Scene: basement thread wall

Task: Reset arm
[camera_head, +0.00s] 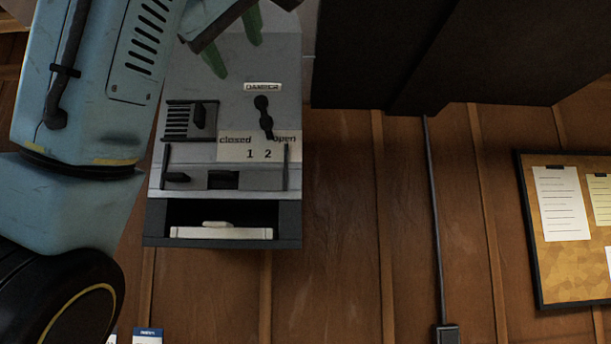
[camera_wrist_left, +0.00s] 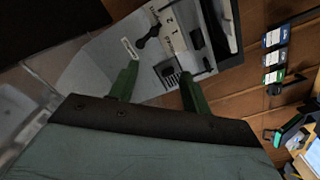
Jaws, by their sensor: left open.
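My left arm comes in from the left in the head view. My left gripper (camera_head: 235,50) has two green fingers, spread apart and empty, in front of the upper part of a grey wall unit (camera_head: 285,75). The fingers also show in the left wrist view (camera_wrist_left: 157,84), apart, with the unit beyond them. The unit has a label plate above a black lever (camera_head: 264,115), a second small slider (camera_head: 198,116) on a slotted plate, and a sign reading closed, open, 1 and 2. My right gripper is not in view.
A low opening in the unit holds a white block (camera_head: 221,231). A dark cabinet (camera_head: 450,50) hangs at the upper right. A cork board (camera_head: 565,220) with papers is at the far right. The wood-panelled wall between is bare except for a conduit (camera_head: 434,200).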

